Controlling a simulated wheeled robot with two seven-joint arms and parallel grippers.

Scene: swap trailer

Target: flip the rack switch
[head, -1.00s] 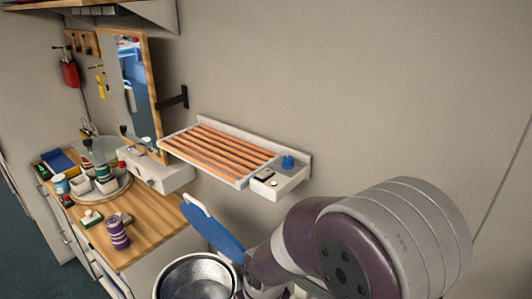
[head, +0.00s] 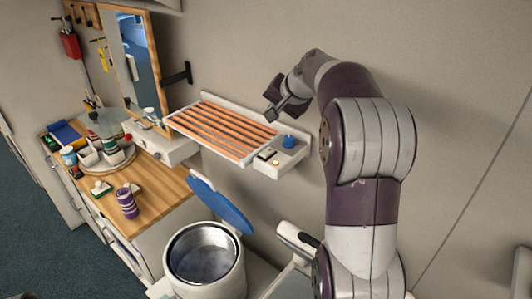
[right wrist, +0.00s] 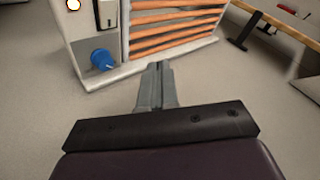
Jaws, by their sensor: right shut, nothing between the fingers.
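The rack (head: 222,129) is a white wall-mounted frame with orange-brown slats. At its right end is a white control box (head: 284,160) with a dark rocker switch (head: 266,154), a small pale round light and a blue knob (head: 289,142). In the right wrist view the switch (right wrist: 108,14) and the blue knob (right wrist: 103,60) show at the upper left. My right gripper (head: 270,116) is above the rack's back right corner, apart from the switch. In the right wrist view its fingers (right wrist: 156,68) are together and empty. My left gripper is out of view.
A metal-lined bin (head: 204,255) with a raised blue lid (head: 220,205) stands below the rack. A mirror (head: 137,58) hangs at the left. The wall right of the rack is bare.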

